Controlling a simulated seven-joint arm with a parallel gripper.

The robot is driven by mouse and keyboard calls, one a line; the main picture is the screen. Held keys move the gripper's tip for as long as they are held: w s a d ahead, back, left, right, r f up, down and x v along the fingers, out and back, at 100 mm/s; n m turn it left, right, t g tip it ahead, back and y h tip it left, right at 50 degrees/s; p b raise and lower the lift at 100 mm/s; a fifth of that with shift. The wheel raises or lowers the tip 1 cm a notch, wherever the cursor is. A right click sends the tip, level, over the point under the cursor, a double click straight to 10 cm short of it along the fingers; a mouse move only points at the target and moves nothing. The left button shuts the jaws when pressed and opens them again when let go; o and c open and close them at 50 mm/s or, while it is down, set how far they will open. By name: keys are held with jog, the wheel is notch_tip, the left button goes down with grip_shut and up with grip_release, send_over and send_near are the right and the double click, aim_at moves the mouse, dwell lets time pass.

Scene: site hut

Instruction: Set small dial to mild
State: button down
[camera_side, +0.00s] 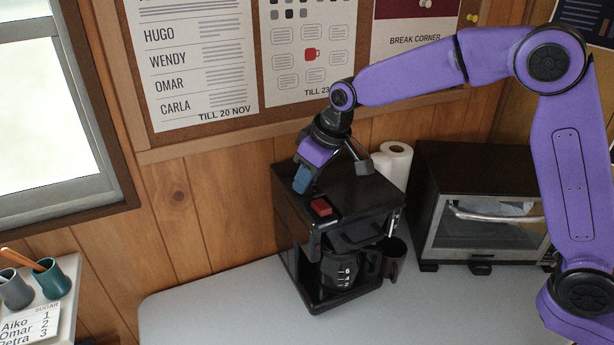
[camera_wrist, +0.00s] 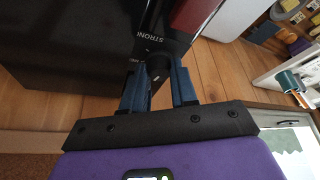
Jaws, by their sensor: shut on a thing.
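The black coffee maker (camera_side: 362,193) stands on the table against the wall, with a glass jug (camera_side: 337,270) in its front. In the wrist view, the small black dial (camera_wrist: 158,68) sits on its dark panel (camera_wrist: 80,45). The word STRONG shows beyond the dial; other small lettering beside it is partly hidden. My gripper (camera_side: 302,181) is at the left of the machine's top, and its blue fingers (camera_wrist: 158,84) are shut on the dial, one on each side. In the side view the fingers hide the dial. I cannot read its exact setting.
A red switch (camera_side: 321,207) lies close to my fingers and shows in the wrist view (camera_wrist: 190,12). A paper roll (camera_side: 393,163) stands behind the machine, a dark mug (camera_side: 394,258) beside it, and a toaster oven (camera_side: 483,215) to the right. The table front is clear.

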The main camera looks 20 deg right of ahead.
jog(key=shift+n+g+y, duration=0.3)
jog(key=shift+n+y, duration=0.1)
jog(key=shift+n, duration=0.8)
jog(key=c, duration=0.9)
grip_release()
jog(key=shift+d+r, duration=0.1)
jog(key=v, duration=1.7)
jog(key=shift+w+d+r, duration=0.1)
jog(key=shift+w+r, duration=0.05)
jog(key=shift+r, duration=0.05)
